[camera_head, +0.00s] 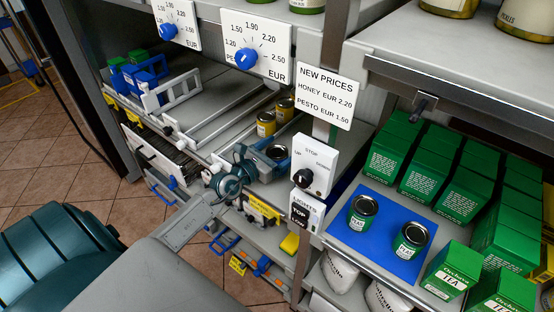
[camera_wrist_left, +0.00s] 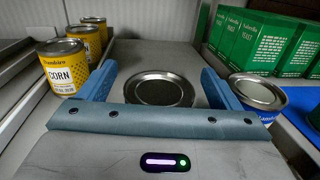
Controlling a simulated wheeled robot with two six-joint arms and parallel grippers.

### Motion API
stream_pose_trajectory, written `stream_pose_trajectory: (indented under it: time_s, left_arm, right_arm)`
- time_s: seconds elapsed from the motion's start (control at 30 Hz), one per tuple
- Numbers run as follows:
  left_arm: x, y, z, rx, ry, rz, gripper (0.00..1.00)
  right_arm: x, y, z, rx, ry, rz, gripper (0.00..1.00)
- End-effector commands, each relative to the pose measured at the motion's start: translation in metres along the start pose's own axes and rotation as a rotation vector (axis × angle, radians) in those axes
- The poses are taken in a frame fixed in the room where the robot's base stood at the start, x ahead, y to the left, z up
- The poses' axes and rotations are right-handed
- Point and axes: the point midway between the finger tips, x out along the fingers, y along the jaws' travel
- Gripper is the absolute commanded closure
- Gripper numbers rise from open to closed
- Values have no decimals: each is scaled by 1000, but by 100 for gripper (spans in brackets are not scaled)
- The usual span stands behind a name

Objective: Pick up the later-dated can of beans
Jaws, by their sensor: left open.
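My left gripper (camera_head: 264,163) is open at the middle shelf, left of the white dial panel. In the left wrist view its two blue fingers (camera_wrist_left: 157,78) stand apart on either side of a can with a silver lid (camera_wrist_left: 160,90). That can also shows in the head view (camera_head: 277,152); its label is hidden, so I cannot tell its contents. Two cans with dark green labels stand on a blue mat (camera_head: 385,226): one at left (camera_head: 363,213), one at right (camera_head: 411,240). Their dates are too small to read. My right gripper is not in view.
Yellow corn cans (camera_head: 266,123) stand behind the gripper; they show at left in the wrist view (camera_wrist_left: 62,67). A lidded can (camera_wrist_left: 257,92) stands right of the fingers. Green boxes (camera_head: 430,160) fill the right shelf. The dial panel (camera_head: 312,165) stands close to the gripper's right.

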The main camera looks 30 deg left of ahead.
Motion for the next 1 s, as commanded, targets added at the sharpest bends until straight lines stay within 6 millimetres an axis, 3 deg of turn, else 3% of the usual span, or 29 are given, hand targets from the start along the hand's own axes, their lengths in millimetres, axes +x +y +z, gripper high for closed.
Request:
stream_pose_trajectory:
  time_s: [0.13,0.37,0.67,1.0]
  left_arm:
    - [12,0,-2,-1,1,0,15]
    - [13,0,-1,-1,1,-1,15]
    - [13,0,-1,-1,1,0,70]
    - [13,0,1,0,0,-1,70]
  right_arm:
    - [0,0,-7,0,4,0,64]
    - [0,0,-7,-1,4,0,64]
    - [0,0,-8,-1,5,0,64]
    - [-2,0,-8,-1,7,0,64]
